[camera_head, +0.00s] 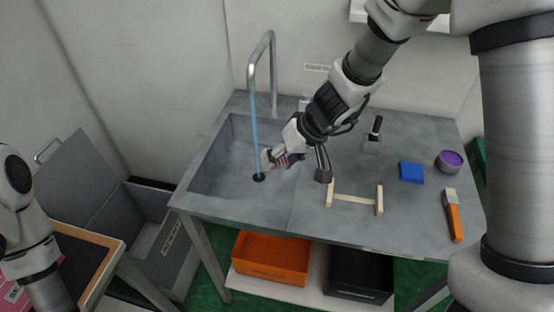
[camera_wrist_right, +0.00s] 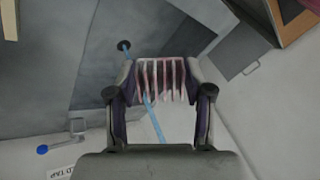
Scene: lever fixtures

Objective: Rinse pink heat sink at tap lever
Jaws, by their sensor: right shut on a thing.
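The pink heat sink (camera_wrist_right: 166,78), with pale fins, is held between the fingers of my right gripper (camera_head: 270,160). The gripper is shut on it above the sink basin (camera_head: 215,165); its fingers also show in the right wrist view (camera_wrist_right: 163,92). A blue water stream (camera_head: 254,125) falls from the tap spout (camera_head: 262,48) towards the dark drain (camera_head: 258,177). The stream passes close to the heat sink; I cannot tell whether it touches it. The tap lever shows as a blue knob (camera_wrist_right: 42,149) beside a label in the right wrist view. My left gripper is out of view.
On the counter's right are a wooden rack (camera_head: 355,198), a black-handled fixture (camera_head: 375,130), a blue block (camera_head: 411,172), a purple-filled bowl (camera_head: 449,160) and an orange-handled tool (camera_head: 453,215). An orange bin (camera_head: 270,258) and a black bin (camera_head: 360,275) sit below.

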